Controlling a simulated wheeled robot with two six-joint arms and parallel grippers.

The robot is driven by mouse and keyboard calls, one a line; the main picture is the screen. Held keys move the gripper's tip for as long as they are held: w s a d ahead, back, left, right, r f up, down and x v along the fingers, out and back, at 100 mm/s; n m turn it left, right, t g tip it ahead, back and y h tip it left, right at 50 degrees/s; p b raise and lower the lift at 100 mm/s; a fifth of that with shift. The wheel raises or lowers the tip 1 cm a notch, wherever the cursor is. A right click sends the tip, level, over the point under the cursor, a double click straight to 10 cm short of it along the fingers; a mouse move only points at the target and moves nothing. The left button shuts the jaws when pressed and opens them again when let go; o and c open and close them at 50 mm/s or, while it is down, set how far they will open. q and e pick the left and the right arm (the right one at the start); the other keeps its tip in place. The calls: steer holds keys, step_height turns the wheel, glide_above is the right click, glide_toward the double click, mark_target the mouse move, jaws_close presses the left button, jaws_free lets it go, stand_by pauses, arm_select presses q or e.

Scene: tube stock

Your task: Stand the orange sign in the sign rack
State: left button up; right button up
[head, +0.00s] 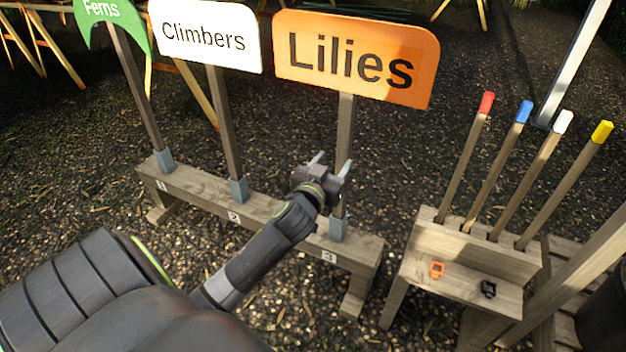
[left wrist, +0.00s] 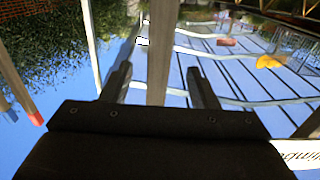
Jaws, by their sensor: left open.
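The orange sign (head: 357,60), lettered "Lilies", stands upright on its wooden post. The post's foot is in the grey socket at place 3 of the wooden sign rack (head: 190,190). My left gripper (head: 331,163) is open at the lower part of this post and hides a stretch of it in the head view. In the left wrist view the post (left wrist: 160,50) runs between the two spread fingers (left wrist: 160,85), with gaps on both sides. My right gripper is not in view.
The white "Climbers" sign (head: 205,36) and green "Ferns" sign (head: 105,12) stand in places 2 and 1. At the right, a wooden stand (head: 470,250) holds several color-tipped stakes. An orange clip (head: 437,269) and a black clip (head: 488,289) are on it. Gravelly ground lies around.

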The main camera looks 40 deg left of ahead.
arm_select(q)
steer(key=v, duration=1.1)
steer(key=shift+s+d+p, duration=0.2)
steer(key=shift+s+p, duration=0.1)
steer(key=shift+p, duration=0.1)
